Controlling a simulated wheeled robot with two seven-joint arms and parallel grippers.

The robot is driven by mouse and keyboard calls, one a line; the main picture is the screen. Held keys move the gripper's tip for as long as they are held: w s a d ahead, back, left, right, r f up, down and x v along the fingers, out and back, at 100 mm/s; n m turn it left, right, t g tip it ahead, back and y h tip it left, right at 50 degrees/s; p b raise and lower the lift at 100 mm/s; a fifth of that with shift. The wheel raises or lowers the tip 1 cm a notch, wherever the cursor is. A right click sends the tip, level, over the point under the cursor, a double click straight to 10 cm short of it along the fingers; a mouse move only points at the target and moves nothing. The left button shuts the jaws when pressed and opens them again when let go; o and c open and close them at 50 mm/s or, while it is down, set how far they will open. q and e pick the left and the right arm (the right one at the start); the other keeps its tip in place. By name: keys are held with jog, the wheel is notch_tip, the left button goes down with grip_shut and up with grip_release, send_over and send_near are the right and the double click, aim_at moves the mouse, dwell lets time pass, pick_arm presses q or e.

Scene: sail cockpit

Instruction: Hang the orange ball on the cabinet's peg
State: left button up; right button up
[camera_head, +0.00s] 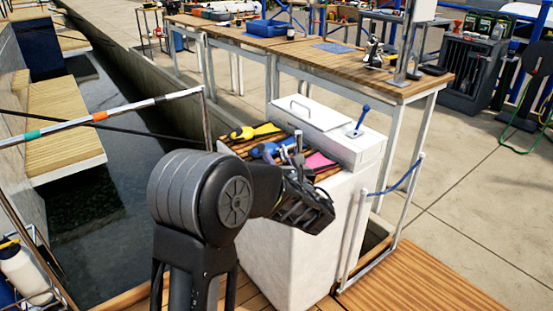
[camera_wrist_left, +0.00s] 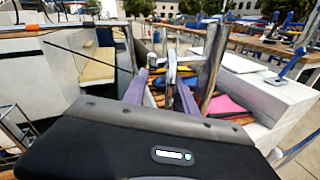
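I cannot make out an orange ball or a peg in either view. A white cabinet (camera_head: 290,225) stands at the middle of the head view, with a slatted wooden top holding yellow, blue and pink tools. My left gripper (camera_head: 291,150) is over or in front of this top; its fingers overlap the tools, so contact cannot be told. In the left wrist view the fingers (camera_wrist_left: 171,85) stand apart, with grey metal and purplish parts between them that I cannot name. I see no ball in the grip. My right gripper is out of view.
A white box with a blue-handled lever (camera_head: 362,117) sits on the cabinet's right side. A long wooden workbench (camera_head: 330,68) stands behind. Dark water (camera_head: 105,205) lies left, under a striped pole (camera_head: 135,107). A rail with blue rope (camera_head: 395,182) is at right. Open paving lies beyond.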

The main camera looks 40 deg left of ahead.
pick_arm(q)
jog(key=shift+d, duration=0.1)
jog(key=v, duration=0.7)
jog(key=shift+s+d+p, duration=0.25)
jog(key=shift+d+p, duration=0.05)
jog(key=shift+p, duration=0.05)
